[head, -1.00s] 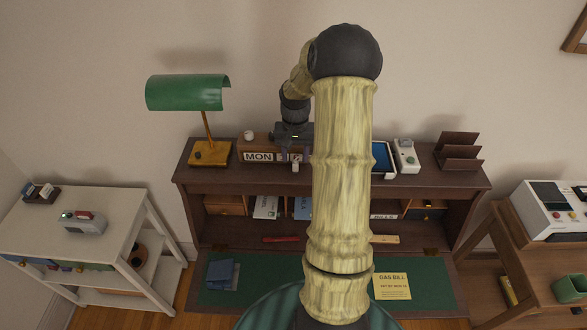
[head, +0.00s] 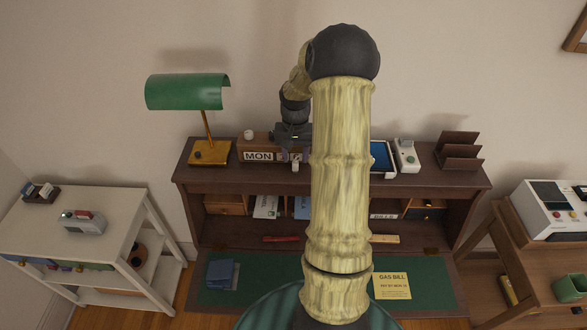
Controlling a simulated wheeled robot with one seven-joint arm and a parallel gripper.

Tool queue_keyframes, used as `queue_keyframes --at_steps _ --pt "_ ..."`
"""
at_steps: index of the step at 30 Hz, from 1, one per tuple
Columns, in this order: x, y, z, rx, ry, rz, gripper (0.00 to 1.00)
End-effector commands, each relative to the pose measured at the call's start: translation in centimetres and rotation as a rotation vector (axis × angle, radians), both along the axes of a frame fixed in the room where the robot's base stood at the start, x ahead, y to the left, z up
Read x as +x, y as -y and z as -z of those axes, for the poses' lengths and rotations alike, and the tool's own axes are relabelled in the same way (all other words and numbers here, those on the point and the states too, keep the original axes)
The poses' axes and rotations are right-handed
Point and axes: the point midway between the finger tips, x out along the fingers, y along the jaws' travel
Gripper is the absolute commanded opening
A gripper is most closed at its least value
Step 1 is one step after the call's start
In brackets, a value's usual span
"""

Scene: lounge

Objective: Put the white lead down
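My gripper (head: 295,156) is at the top of the desk, in front of the right part of the wooden calendar block (head: 257,156) that reads MON. A small white piece (head: 295,168) shows just below the fingertips, at the front of the desk top. It may be an end of the white lead, but it is too small to be sure. I cannot tell whether the fingers touch or hold it. No length of lead can be made out. My arm hides the middle of the desk.
A green lamp (head: 187,93) stands left on the desk (head: 342,222). A blue-screened tablet (head: 381,156), a pale handset (head: 406,156) and a dark letter rack (head: 459,151) are on the right. A gas bill (head: 392,286) lies on the green writing surface. A white side table (head: 74,226) stands left.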

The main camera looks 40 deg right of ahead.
Motion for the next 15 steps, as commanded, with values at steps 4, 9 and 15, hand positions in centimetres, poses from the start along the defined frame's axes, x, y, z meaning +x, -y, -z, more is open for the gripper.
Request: queue_keyframes --at_steps 4,9,15 --pt "0.01 -0.01 0.00 0.000 0.000 0.000 0.10" --pt "0.01 -0.01 0.00 0.000 0.000 0.000 0.00" --pt "0.00 0.00 -0.10 0.000 0.000 0.000 0.00"
